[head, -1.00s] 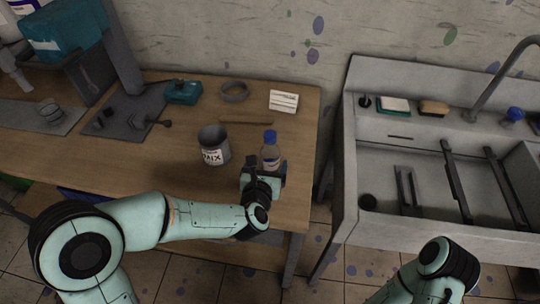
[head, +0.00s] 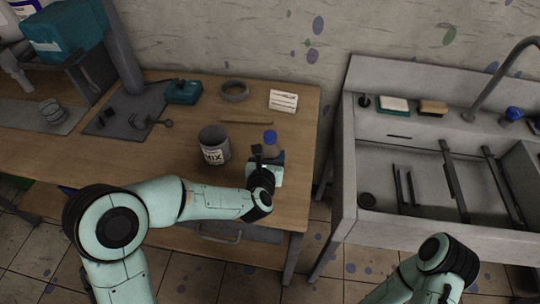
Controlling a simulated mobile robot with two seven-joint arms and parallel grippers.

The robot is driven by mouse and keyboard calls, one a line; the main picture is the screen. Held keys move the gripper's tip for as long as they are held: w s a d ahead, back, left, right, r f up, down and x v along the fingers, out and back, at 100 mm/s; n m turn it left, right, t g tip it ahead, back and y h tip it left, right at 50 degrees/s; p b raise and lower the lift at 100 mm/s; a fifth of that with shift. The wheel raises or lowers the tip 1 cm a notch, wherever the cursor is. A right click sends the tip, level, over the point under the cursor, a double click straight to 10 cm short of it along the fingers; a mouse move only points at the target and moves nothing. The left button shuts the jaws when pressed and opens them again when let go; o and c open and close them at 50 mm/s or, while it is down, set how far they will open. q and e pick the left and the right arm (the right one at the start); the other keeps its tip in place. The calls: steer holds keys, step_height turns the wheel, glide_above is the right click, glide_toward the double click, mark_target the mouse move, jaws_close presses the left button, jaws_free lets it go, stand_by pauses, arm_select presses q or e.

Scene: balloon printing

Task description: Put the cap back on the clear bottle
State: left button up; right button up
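The clear bottle (head: 271,152) stands upright near the right end of the wooden table. A blue cap (head: 270,136) shows at its top; whether it is seated tightly cannot be told. My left gripper (head: 266,161) is at the near side of the bottle and covers its lower part. Its fingers are mostly hidden, so I cannot tell whether they are open or touch the bottle. My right arm (head: 440,268) is low in front of the sink, and its gripper fingers do not show.
A grey can (head: 214,148) labelled MIX stands left of the bottle. A thin wooden stick (head: 246,122), a grey ring (head: 234,91) and a white card (head: 283,101) lie behind. The sink (head: 420,155) is right, with another blue-capped bottle (head: 513,114).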

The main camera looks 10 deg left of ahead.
arm_select(q)
step_height(320, 180, up, 20)
steer(key=p, duration=0.4)
arm_select(e)
steer(key=r, duration=0.1)
steer(key=w+r, duration=0.1)
steer(key=r, duration=0.2)
steer(key=shift+w+r, duration=0.25)
steer(key=shift+w, duration=0.15)
arm_select(q)
steer(key=o, duration=0.6)
steer(key=c, duration=0.9)
steer(key=shift+c, duration=0.2)
arm_select(e)
steer(key=shift+s, duration=0.1)
